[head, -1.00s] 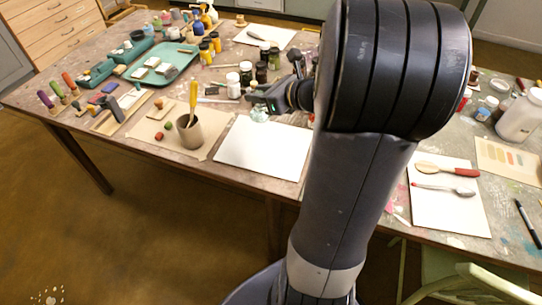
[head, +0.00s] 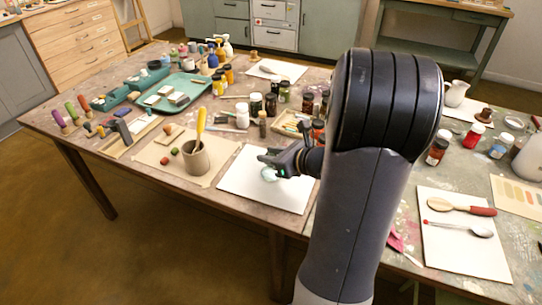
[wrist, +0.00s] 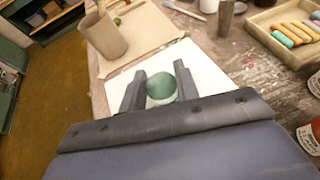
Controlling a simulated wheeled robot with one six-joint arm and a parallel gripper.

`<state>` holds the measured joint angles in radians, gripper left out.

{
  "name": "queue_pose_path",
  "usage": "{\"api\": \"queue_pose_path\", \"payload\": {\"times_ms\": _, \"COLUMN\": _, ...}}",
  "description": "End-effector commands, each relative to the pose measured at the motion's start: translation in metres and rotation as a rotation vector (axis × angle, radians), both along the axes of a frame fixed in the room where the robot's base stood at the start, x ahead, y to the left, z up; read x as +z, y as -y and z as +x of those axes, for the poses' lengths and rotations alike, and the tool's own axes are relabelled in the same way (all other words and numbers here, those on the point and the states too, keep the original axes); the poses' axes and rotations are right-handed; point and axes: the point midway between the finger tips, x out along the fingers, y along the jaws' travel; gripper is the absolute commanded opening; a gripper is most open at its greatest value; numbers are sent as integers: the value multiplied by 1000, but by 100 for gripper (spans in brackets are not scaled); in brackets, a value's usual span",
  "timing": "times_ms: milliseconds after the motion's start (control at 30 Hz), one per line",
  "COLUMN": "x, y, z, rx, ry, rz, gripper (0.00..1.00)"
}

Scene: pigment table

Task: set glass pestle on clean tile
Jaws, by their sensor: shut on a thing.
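The glass pestle (head: 268,174), pale and clear green, is low over the white tile (head: 240,180); I cannot tell whether it touches it. In the wrist view the round green pestle (wrist: 162,90) sits between the two dark fingers of my gripper (wrist: 160,76), which is shut on it. My gripper also shows in the head view (head: 272,165), reaching in from the right above the tile. The tile's bare surface (wrist: 207,66) shows around the fingers in the wrist view and looks empty otherwise.
A beige mortar (head: 196,158) with a yellow-handled tool stands on a tan sheet left of the tile. Pigment jars (head: 270,104) and a wooden tray of pastels (head: 291,123) lie behind.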

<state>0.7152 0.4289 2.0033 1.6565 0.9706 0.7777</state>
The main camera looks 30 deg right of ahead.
Motion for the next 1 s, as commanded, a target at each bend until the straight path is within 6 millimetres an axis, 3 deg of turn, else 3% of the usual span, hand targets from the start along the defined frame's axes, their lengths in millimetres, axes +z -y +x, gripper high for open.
{"api": "queue_pose_path", "payload": {"times_ms": 233, "x": -3, "y": 0, "z": 0, "rx": 0, "ry": 1, "rz": 0, "gripper": 1}}
{"api": "queue_pose_path", "payload": {"times_ms": 267, "x": -4, "y": 0, "z": 0, "rx": 0, "ry": 0, "rz": 0, "gripper": 31}}
{"api": "queue_pose_path", "payload": {"times_ms": 500, "x": -2, "y": 0, "z": 0, "rx": 0, "ry": 0, "rz": 0, "gripper": 50}}
{"api": "queue_pose_path", "payload": {"times_ms": 867, "x": 3, "y": 0, "z": 0, "rx": 0, "ry": 0, "rz": 0, "gripper": 52}}
{"api": "queue_pose_path", "payload": {"times_ms": 1000, "x": 9, "y": 8, "z": -15, "rx": -5, "ry": 1, "rz": -1, "gripper": 52}}
